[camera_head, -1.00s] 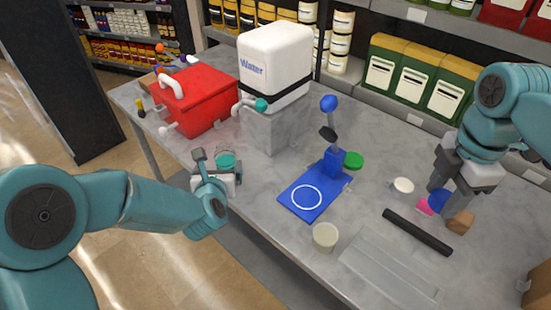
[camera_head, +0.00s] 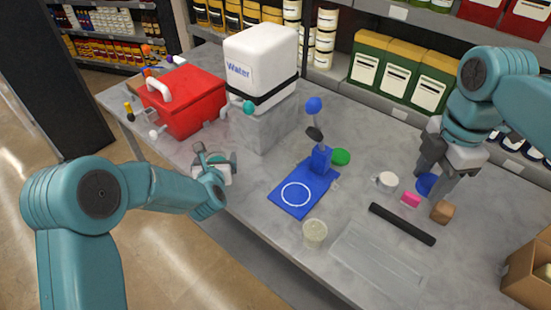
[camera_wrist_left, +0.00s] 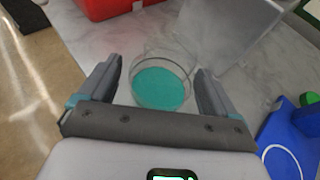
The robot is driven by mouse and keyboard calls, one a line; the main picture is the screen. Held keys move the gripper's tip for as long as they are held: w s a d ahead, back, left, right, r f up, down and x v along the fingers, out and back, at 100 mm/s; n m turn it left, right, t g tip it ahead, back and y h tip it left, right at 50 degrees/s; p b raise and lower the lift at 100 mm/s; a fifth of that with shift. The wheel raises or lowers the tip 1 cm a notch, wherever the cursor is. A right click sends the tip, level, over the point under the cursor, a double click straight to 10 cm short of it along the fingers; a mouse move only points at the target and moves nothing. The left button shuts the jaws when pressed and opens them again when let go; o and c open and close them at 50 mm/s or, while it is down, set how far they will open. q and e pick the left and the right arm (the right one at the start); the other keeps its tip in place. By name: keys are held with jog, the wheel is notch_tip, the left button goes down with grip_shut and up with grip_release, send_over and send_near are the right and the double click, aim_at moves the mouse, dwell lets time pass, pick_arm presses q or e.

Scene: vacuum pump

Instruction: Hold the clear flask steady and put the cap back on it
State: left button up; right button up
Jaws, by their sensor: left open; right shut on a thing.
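The clear flask (camera_wrist_left: 162,84) holds teal liquid and stands upright on the grey table. In the left wrist view it sits between the fingers of my open left gripper (camera_wrist_left: 161,88), with gaps at the sides. In the head view the left gripper (camera_head: 213,163) is at the table's left front edge and mostly hides the flask. My right gripper (camera_head: 428,180) is shut on a round blue cap (camera_head: 425,185), low over the right side of the table. The fingers partly hide the cap. I cannot tell whether it is clear of the table.
A blue stand (camera_head: 300,192), a beaker (camera_head: 314,233), a white cup (camera_head: 386,181), a black bar (camera_head: 402,223), a pink block (camera_head: 411,199) and a brown block (camera_head: 443,211) lie between the grippers. A red box (camera_head: 183,100) and a water tank (camera_head: 262,65) stand behind the left gripper.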

pick_arm(q)
jog(key=shift+s, duration=0.1)
pick_arm(e)
jog(key=shift+s, duration=0.1)
pick_arm(q)
jog(key=c, duration=1.2)
jog(key=shift+r, duration=0.1)
